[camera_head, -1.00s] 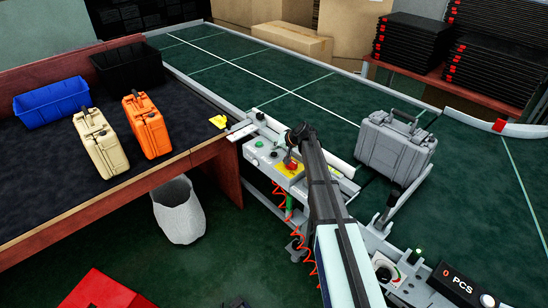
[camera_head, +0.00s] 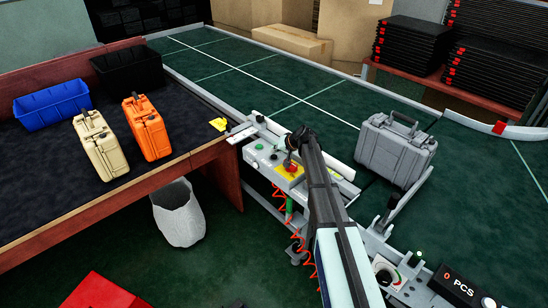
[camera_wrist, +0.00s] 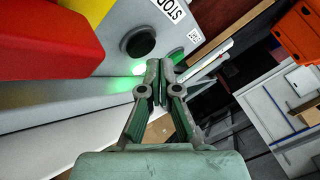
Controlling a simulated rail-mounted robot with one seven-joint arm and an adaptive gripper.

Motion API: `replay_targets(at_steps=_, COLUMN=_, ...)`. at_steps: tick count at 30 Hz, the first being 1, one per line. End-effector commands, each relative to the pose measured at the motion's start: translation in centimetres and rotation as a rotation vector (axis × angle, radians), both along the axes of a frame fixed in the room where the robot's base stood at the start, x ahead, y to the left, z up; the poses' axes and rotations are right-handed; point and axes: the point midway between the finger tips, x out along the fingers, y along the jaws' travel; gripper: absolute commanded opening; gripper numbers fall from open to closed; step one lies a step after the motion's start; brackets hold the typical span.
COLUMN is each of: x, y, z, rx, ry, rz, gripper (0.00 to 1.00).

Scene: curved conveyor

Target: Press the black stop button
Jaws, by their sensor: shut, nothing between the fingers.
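The black stop button (camera_wrist: 138,42) is a round dark button on a grey control box, with a STOP label (camera_wrist: 171,8) beside it in the wrist view. My gripper (camera_wrist: 160,66) is shut and empty, its fingertips just below and right of the button in that view. Whether they touch the box cannot be told. A green glow shows on the box near the fingertips. In the head view the control box (camera_head: 252,158) stands at the conveyor edge, and my arm's end is over it; the fingertips are not clear there.
A red emergency button (camera_head: 291,168) on a yellow plate sits on the same box, close to my arm. A grey case (camera_head: 393,152) stands on the green conveyor (camera_head: 260,75). Orange (camera_head: 147,127) and beige (camera_head: 98,145) cases stand on the table at left.

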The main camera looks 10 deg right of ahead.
Motion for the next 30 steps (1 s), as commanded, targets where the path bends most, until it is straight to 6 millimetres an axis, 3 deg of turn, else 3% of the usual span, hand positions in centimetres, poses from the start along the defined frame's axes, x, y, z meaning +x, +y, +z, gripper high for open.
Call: replay_targets(at_steps=30, x=0.00, y=0.01, z=-0.84, rx=0.000, ry=0.000, rz=0.000, gripper=0.00)
